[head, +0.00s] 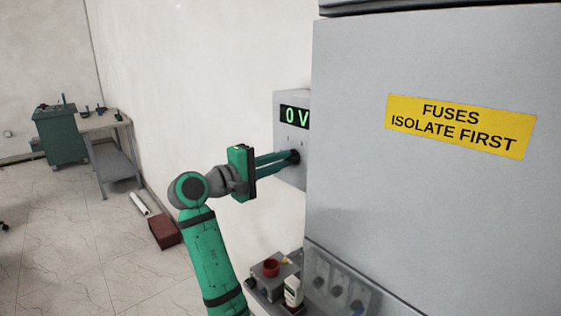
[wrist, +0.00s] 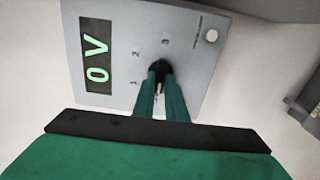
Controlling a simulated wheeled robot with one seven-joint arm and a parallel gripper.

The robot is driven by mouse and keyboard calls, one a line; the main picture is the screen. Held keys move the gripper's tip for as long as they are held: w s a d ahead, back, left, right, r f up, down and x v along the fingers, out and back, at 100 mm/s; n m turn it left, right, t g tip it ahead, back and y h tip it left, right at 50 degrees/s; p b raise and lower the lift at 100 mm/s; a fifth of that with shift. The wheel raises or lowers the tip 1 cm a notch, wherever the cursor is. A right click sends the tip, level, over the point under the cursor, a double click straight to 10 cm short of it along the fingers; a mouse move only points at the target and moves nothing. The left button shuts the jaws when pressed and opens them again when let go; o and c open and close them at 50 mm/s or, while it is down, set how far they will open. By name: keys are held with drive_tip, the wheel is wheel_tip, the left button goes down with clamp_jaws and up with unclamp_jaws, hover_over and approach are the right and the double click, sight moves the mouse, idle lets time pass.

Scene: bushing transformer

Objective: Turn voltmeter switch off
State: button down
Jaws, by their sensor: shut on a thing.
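The voltmeter (head: 287,99) is a grey wall box with a green digital display reading 0 V. It also shows in the wrist view (wrist: 185,40), turned sideways, with position marks 1, 2 and 3 around its black rotary switch (wrist: 161,68). My gripper (head: 292,158) reaches the switch from the left in the head view. Its two green fingers are shut on the switch knob, which they largely hide. The knob's pointer direction is hard to make out.
A large grey cabinet (head: 430,200) with a yellow "FUSES ISOLATE FIRST" label (head: 459,126) stands close on the right. Below is a shelf with a red round part (head: 271,268) and a white bottle (head: 293,291). A workbench (head: 105,122) and green cabinet (head: 62,137) stand far left.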

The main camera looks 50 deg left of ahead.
idle(0.3)
drive_tip(key=c, duration=1.8)
unclamp_jaws()
drive_tip(key=s, duration=1.1)
drive_tip(key=shift+a, duration=0.1)
drive_tip(key=shift+w, duration=0.1)
